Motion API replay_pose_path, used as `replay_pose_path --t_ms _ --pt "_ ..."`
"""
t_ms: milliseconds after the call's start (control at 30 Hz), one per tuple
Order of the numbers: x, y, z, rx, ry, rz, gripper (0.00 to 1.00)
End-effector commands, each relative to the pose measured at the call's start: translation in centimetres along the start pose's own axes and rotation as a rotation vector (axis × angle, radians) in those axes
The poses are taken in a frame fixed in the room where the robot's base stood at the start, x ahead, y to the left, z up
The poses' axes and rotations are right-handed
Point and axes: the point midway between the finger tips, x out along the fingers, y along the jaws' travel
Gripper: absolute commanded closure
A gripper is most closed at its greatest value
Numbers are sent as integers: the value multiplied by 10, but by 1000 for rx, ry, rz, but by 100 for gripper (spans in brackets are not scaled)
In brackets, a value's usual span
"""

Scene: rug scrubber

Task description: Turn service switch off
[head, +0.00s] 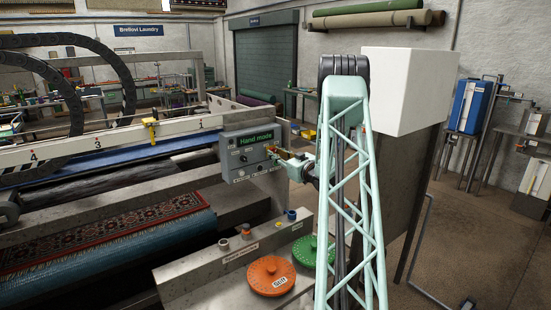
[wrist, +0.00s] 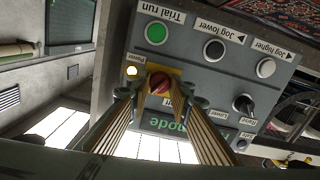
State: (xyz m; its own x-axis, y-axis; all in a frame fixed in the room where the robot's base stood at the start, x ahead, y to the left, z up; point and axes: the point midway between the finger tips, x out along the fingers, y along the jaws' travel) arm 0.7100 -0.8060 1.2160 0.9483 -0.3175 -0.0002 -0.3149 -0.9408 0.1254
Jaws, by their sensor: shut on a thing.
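The grey control panel (head: 250,150) has a green display reading "Hand mode" and also fills much of the wrist view (wrist: 200,70). A red rotary knob on a yellow plate, the likely service switch (wrist: 160,82), sits next to a lit lamp (wrist: 132,71) labelled "Power". My gripper (wrist: 158,93) is shut on the red knob, with one finger on each side of it. In the head view my gripper (head: 286,153) is at the panel's right side. The fingers partly hide the knob's plate and label, so its exact setting cannot be read.
The panel also carries a green button (wrist: 156,33) labelled "Trial run", a black button (wrist: 214,49), a white button (wrist: 266,68) and a black selector (wrist: 243,104). An orange disc (head: 271,276) and a green disc (head: 312,250) lie on the ledge in front.

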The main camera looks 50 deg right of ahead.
Motion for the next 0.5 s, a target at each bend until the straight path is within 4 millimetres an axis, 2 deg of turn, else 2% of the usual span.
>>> replay_pose_path --t_ms 500 --pt "0 0 4 -199 0 0 91"
